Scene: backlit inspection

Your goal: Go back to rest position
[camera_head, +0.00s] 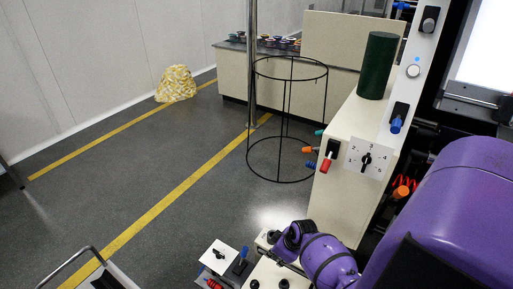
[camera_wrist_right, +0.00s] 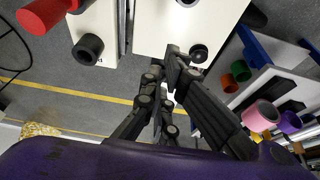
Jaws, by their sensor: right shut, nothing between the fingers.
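My right arm, purple, comes in from the lower right in the head view. Its gripper (camera_head: 277,238) is small and dark there, in front of the wrist and over a cream panel; the fingertips are hard to make out. In the right wrist view the black fingers of the right gripper (camera_wrist_right: 168,88) are shut with nothing between them. They point toward cream panels with black knobs (camera_wrist_right: 198,53). I cannot tell how close the fingertips are to the panel. My left gripper is in neither view.
A cream cabinet (camera_head: 338,205) with a rotary dial (camera_head: 366,159) and switches stands beside the right arm, a green cylinder (camera_head: 377,66) on top. A black wire frame (camera_head: 285,139) and a metal pole (camera_head: 252,60) stand beyond. The floor (camera_head: 110,175) at left is mostly clear.

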